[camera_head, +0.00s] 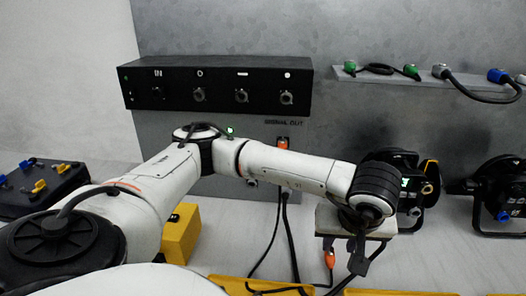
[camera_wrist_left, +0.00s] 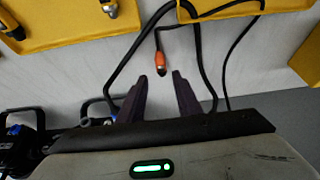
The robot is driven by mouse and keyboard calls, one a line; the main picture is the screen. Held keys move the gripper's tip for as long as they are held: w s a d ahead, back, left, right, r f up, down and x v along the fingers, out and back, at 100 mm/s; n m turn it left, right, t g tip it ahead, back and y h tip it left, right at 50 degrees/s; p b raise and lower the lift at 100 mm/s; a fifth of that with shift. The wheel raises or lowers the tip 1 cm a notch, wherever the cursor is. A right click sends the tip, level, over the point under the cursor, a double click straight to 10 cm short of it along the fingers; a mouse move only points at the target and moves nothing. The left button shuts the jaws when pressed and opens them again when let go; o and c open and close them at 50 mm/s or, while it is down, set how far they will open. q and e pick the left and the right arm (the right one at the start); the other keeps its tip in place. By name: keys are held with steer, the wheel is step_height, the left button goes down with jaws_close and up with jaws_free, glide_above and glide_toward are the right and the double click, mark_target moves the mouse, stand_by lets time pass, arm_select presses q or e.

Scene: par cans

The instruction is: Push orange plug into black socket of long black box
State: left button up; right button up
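The long black box (camera_head: 215,84) is fixed high on the grey wall, with several round sockets in a row on its front, including a socket (camera_head: 286,97) at the right end. An orange plug (camera_head: 330,258) on a black cable is by my left gripper (camera_head: 345,258). In the left wrist view the orange plug (camera_wrist_left: 160,62) lies just beyond the gap between the fingertips (camera_wrist_left: 160,76). The fingers are apart and nothing is between them. Another orange plug (camera_head: 282,142) is at the wall below the box, by the "SIGNAL OUT" label. My right gripper is not in view.
A shelf (camera_head: 430,80) with cables having green and blue plugs is at the upper right. Black par cans (camera_head: 400,170) stand at right. A black box (camera_head: 40,185) with yellow connectors is at left. A yellow block (camera_head: 182,232) and yellow trays (camera_head: 250,286) are near; black cables loop between.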

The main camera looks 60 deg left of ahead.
mark_target(331, 257)
arm_select(q)
steer(key=b+x, duration=0.2)
steer(key=x, duration=0.2)
steer(key=shift+s+f+b, duration=0.15)
steer(key=shift+f+b, duration=0.1)
steer(key=shift+b, duration=0.05)
steer(key=shift+o, duration=0.9)
steer(key=shift+r, duration=0.15)
steer(key=shift+w+d+f+b, duration=0.25)
steer(key=shift+d+b, duration=0.05)
steer(key=shift+d, duration=0.05)
steer(key=shift+a+f+b, duration=0.1)
steer(key=shift+b, duration=0.25)
steer(key=shift+a, duration=0.3)
steer(key=shift+a+f+b, duration=0.2)
steer(key=shift+f+b, duration=0.1)
steer(key=shift+b, duration=0.1)
steer(key=shift+b+x, duration=0.85)
steer(key=shift+x, duration=0.3)
steer(key=shift+w+a+f+b, duration=0.15)
steer(key=shift+f+b, duration=0.2)
steer(key=shift+f, duration=0.2)
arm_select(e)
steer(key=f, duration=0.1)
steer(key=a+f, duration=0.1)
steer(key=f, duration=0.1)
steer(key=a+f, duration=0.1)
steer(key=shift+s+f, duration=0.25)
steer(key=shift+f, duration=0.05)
